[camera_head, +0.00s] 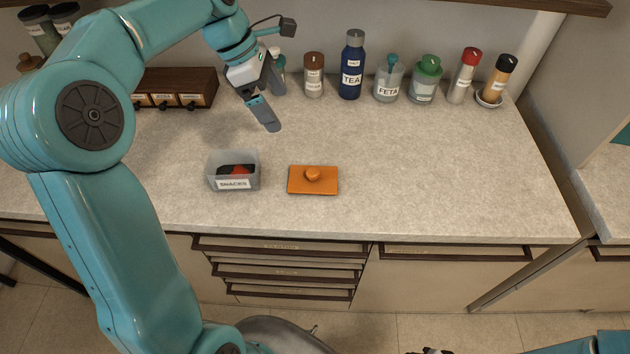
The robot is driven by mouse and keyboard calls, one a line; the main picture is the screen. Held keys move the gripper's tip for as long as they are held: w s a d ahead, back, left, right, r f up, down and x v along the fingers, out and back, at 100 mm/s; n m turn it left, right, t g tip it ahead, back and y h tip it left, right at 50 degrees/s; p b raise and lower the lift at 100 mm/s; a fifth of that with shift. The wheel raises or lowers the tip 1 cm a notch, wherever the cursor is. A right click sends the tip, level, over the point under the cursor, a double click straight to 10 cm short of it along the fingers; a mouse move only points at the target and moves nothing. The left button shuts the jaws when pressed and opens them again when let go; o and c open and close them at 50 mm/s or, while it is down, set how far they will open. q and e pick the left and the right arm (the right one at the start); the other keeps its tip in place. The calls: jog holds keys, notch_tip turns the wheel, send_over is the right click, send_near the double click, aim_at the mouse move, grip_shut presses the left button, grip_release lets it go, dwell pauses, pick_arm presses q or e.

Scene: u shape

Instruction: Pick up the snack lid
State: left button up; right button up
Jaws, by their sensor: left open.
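The orange snack lid (300,184) lies flat on the counter with its round knob facing up. To its left stands the clear box labelled SNACKS (213,174), open at the top, with dark and red contents. My left gripper (266,112) is open and empty over the back of the counter, behind the box and the lid and apart from both. One finger shows clearly, pointing down; the other is partly hidden. Of my right arm (590,343), only a piece shows at the bottom right edge; its gripper cannot be made out.
A row of bottles and jars stands along the back wall, including a blue TEA bottle (351,66) and a FETA jar (388,84). A small wooden drawer unit (180,80) stands at the back left. The counter (440,170) is clear right of the lid.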

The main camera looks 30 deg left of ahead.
pick_arm(q)
notch_tip(320, 180, down, 6)
jog(key=w+b, duration=0.2)
jog(key=b, duration=0.5)
send_near(308, 171)
jog(key=x, duration=0.5)
jog(key=shift+d+f, duration=0.1)
jog(key=shift+f, duration=0.1)
jog(key=shift+w+f, duration=0.15)
jog(key=shift+f, duration=0.15)
jog(key=x, duration=0.4)
jog(key=shift+d+f, duration=0.1)
jog(key=shift+f, duration=0.1)
jog(key=shift+w+f, duration=0.1)
jog(key=shift+f, duration=0.2)
jog(key=shift+d+r, duration=0.1)
jog(key=c, duration=0.7)
pick_arm(e)
notch_tip(308, 171, down, 8)
jog(key=shift+f, duration=0.2)
